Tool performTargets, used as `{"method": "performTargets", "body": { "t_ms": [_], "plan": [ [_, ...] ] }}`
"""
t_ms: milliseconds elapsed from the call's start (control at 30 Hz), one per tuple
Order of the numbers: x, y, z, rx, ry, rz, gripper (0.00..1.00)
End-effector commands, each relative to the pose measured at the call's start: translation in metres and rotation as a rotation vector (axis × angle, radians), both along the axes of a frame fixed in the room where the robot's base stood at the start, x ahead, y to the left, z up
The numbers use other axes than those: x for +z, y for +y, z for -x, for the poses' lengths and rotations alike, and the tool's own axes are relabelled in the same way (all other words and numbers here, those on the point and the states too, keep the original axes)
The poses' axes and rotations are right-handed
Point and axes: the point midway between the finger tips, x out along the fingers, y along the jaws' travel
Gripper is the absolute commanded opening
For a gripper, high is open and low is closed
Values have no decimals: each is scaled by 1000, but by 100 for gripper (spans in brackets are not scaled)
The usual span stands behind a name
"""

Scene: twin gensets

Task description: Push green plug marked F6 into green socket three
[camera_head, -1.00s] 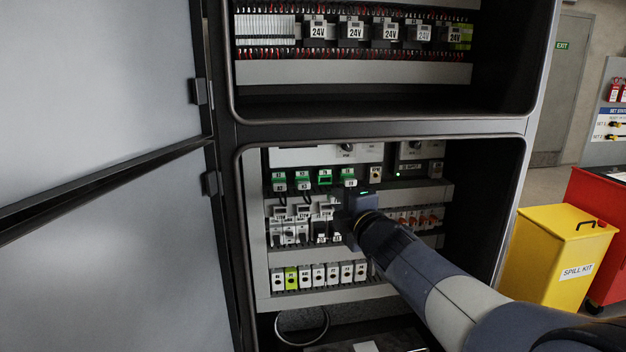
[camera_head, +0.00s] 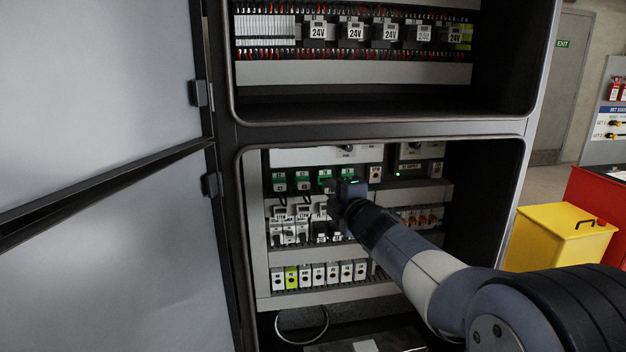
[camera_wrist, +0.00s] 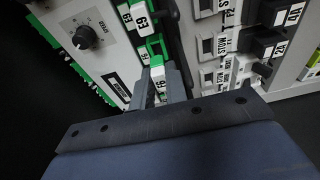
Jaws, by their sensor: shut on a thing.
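The green plug F6 (camera_wrist: 159,82) shows its white labelled face between my finger pads in the wrist view. My gripper (camera_wrist: 158,88) is shut on it. Green socket three (camera_head: 325,174) is in the upper green row in the head view, third from the left. My gripper (camera_head: 336,190) is right at it, and its front partly covers the socket. In the wrist view green housing (camera_wrist: 155,46) lies directly beyond the plug. The plug is at the socket mouth or partly in it; how deep I cannot tell.
Plugs stand in the neighbouring green sockets (camera_head: 279,181) to the left, and another green socket (camera_head: 348,173) is close on the right. Below are a row of black-and-white devices (camera_head: 290,232) and a lower terminal row (camera_head: 318,275). The cabinet's side edge (camera_head: 520,170) stands right of my arm.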

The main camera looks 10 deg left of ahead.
Motion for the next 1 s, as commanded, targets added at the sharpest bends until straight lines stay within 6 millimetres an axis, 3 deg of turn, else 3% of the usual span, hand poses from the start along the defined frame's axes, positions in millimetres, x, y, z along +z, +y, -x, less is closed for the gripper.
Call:
{"method": "performTargets", "body": {
  "t_ms": [1000],
  "plan": [
    [1, 4, -15, 0, -1, 0, 0]
  ]
}}
